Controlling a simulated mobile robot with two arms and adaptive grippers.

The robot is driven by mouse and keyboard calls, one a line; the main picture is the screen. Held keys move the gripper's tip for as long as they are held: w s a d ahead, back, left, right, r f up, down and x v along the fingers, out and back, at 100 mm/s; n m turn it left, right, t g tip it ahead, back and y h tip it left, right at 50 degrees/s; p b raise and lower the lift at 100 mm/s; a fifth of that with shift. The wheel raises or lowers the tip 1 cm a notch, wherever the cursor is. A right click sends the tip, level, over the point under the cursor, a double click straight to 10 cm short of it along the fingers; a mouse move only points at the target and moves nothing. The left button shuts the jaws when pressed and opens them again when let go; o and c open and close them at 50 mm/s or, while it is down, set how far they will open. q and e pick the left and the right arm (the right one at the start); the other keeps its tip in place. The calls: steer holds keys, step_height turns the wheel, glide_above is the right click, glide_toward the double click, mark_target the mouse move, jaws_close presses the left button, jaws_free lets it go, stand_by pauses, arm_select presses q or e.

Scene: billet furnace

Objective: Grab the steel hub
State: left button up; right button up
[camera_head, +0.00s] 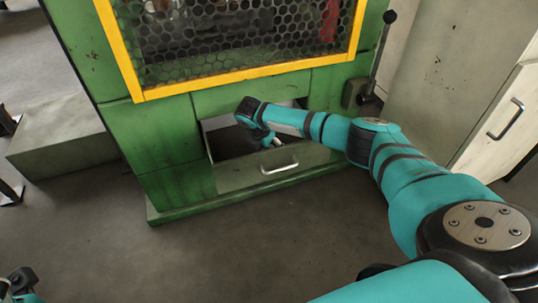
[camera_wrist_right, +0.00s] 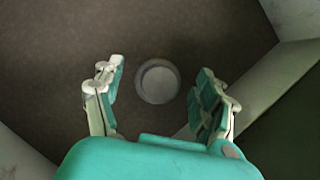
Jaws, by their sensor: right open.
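The steel hub (camera_wrist_right: 158,81) is a round grey piece with a raised rim, lying on the dark floor of a drawer in the right wrist view. My right gripper (camera_wrist_right: 160,88) is open, with one finger on each side of the hub in the picture and no visible contact. In the head view my right gripper (camera_head: 268,139) reaches down into the open drawer (camera_head: 262,176) of the green machine; the hub cannot be made out there. A small part of my left arm's end (camera_head: 20,284) shows at the lower left corner; its fingers are not clear.
The green machine (camera_head: 155,135) has a yellow-framed mesh guard (camera_head: 240,73) above the drawer. Pale drawer walls (camera_wrist_right: 285,75) surround the hub. A black-knobbed lever (camera_head: 380,55) and a pale cabinet (camera_head: 500,100) stand to the right. The floor (camera_head: 180,260) in front is clear.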

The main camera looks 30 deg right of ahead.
steer(key=shift+r, duration=0.1)
jaws_close()
stand_by(0.4)
steer(key=shift+r, duration=0.1)
